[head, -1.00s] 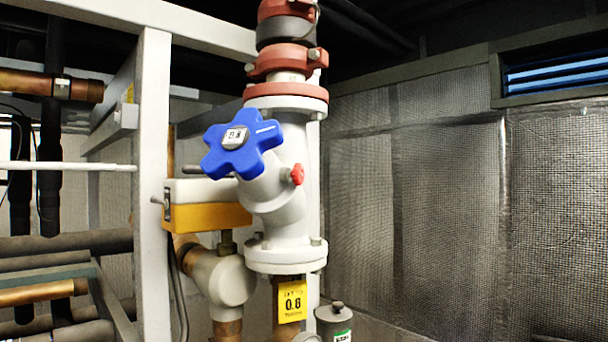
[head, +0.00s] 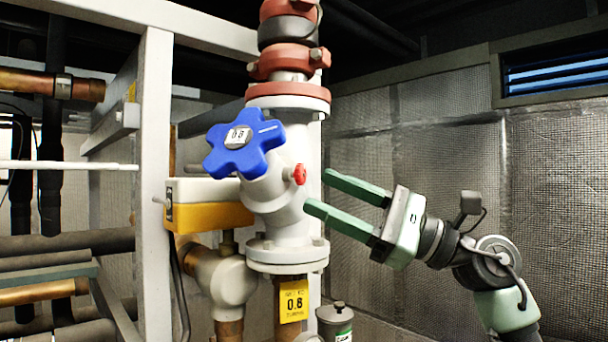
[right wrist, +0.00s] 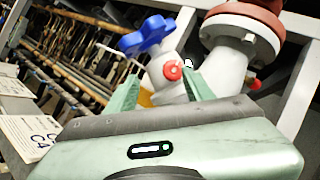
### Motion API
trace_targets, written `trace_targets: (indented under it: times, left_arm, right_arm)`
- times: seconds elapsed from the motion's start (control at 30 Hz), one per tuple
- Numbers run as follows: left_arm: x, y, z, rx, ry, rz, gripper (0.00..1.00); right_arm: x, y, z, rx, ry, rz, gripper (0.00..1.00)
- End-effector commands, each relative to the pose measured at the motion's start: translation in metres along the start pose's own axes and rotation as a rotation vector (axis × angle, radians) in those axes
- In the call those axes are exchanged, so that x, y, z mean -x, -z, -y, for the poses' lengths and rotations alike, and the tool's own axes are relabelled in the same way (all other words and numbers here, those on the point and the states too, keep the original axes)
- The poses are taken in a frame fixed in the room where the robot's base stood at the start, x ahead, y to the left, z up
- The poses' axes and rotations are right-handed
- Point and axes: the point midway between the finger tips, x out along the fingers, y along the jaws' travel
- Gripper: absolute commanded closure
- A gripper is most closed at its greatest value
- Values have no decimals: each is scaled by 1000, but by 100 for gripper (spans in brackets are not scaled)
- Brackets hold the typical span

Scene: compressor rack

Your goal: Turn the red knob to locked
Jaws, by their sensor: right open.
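The small red knob (head: 299,174) sits on the right side of the white valve body (head: 279,200), below the blue star-shaped handwheel (head: 243,142). My right gripper (head: 315,190) is open, its two green fingers pointing left at the knob, just right of it and apart from it in the head view. In the right wrist view the red knob (right wrist: 173,70) shows face-on, between and beyond the open fingertips (right wrist: 162,82). Nothing is between the fingers. My left gripper is not in view.
A white frame post (head: 154,180) stands left of the valve. A yellow and white box (head: 208,215) sits behind it, and a yellow tag (head: 293,301) hangs below. A grey canister (head: 335,322) stands low beside the pipe. Space in front of the mesh wall (head: 445,130) is open.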

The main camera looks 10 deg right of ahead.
Motion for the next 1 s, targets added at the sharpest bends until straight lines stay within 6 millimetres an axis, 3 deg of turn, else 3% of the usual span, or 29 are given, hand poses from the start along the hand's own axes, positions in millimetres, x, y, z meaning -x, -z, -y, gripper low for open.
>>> trace_targets:
  times: [0.1,0.3,0.47,0.8,1.0]
  left_arm:
    - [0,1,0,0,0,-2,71]
    - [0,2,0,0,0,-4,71]
    - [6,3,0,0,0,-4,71]
    - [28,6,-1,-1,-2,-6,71]
    - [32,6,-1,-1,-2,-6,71]
  right_arm:
    - [0,-18,14,278,-124,-165,48]
    - [14,-27,30,493,-234,-332,48]
    - [6,-25,31,522,-255,-359,48]
    - [-42,-6,23,518,-254,-355,48]
    - [-54,1,20,519,-252,-355,48]
